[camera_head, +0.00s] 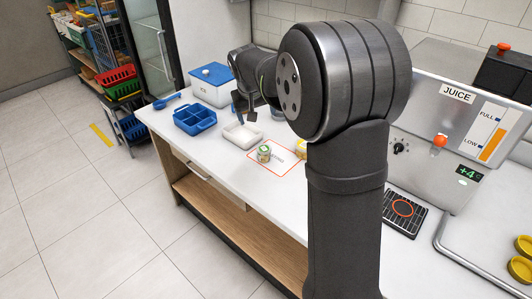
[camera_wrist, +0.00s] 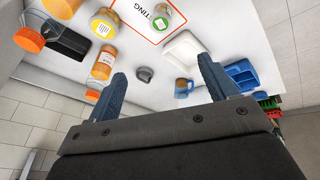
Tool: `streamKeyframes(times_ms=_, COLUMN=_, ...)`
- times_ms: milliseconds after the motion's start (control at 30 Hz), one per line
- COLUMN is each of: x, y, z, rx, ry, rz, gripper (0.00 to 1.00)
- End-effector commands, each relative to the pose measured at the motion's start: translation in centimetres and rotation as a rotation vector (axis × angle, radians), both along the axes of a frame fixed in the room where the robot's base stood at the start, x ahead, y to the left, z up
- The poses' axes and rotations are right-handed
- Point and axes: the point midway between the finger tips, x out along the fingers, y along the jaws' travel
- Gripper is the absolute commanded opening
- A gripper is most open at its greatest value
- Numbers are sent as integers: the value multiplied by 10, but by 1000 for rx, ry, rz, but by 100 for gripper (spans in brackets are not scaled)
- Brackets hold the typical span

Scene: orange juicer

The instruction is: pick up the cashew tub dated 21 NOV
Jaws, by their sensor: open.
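My gripper (camera_head: 245,107) is open and empty above the counter (camera_head: 180,126), near the white tray. In the wrist view its two fingers (camera_wrist: 163,72) stand wide apart. A small tub with a green-marked label (camera_head: 264,153) stands on the red-outlined mat; it also shows in the wrist view (camera_wrist: 161,22). A small tan jar (camera_wrist: 182,87) shows between the fingers. No date is readable, so I cannot tell which tub says 21 NOV.
A white tray (camera_head: 242,135), a blue divided bin (camera_head: 194,119) and a blue-lidded white box (camera_head: 211,84) stand on the counter. An orange-lidded bottle (camera_wrist: 102,66) lies left in the wrist view. The juicer (camera_head: 445,140) is at the right. The front counter edge is clear.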

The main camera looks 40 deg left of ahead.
Motion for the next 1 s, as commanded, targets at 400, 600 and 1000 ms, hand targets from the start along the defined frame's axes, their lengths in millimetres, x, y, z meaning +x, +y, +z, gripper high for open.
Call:
streamKeyframes(times_ms=400, x=22, y=8, z=-68, rx=172, ry=95, rz=-492, gripper=78)
streamKeyframes(times_ms=600, x=31, y=11, z=-92, rx=177, ry=100, rz=-512, gripper=78)
streamKeyframes(times_ms=1000, x=58, y=26, z=-165, rx=178, ry=98, rz=-510, gripper=78)
